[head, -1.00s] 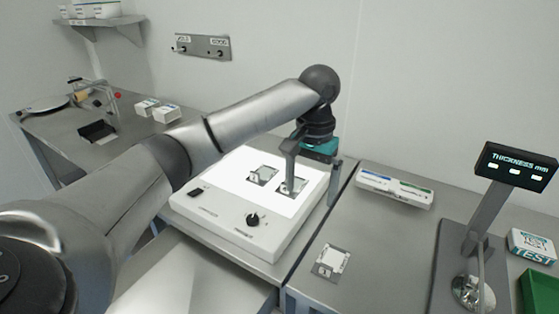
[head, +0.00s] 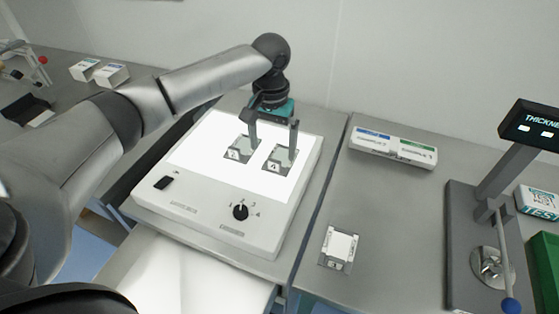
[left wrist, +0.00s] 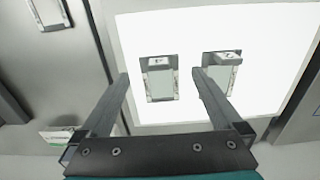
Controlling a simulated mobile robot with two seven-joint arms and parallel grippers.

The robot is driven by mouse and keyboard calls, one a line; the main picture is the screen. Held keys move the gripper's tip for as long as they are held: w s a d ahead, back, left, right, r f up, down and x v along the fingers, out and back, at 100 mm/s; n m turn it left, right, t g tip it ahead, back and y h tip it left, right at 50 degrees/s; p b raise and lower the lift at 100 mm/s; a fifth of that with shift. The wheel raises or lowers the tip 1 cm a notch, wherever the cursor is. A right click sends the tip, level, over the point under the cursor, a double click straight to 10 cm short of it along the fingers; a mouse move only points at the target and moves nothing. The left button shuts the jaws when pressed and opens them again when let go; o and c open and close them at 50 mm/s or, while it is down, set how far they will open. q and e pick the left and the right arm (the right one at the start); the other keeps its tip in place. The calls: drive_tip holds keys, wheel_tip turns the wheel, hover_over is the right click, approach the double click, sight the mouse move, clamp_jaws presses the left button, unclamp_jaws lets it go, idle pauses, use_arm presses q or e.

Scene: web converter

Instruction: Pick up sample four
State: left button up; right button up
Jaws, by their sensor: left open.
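Sample four (head: 279,159), a small framed plate with a tag reading 4, lies on the lit white panel of the light box (head: 213,226). Another sample (head: 242,149) lies to its left; its tag is hard to read. My left gripper (head: 274,151) is open above the panel, pointing down, with one finger on each side of sample four. In the left wrist view, sample four (left wrist: 160,82) shows between the two fingertips (left wrist: 160,76), and the other sample (left wrist: 222,72) is outside the right finger. The gap between fingertips and panel is hard to judge. My right gripper is not in view.
A third sample (head: 338,249) lies on the grey bench right of the light box. A white box with blue and green labels (head: 393,149) lies behind it. The thickness gauge (head: 462,245) stands at the right. The bench between them is clear.

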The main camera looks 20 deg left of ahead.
sight(275, 162)
use_arm(q)
drive_tip(key=f, duration=0.6)
drive_tip(key=shift+w+d+f+b, duration=0.1)
drive_tip(key=shift+w+f+b, duration=0.15)
drive_tip(key=shift+b, duration=0.15)
drive_tip(key=c, duration=1.1)
drive_tip(key=shift+r, duration=0.1)
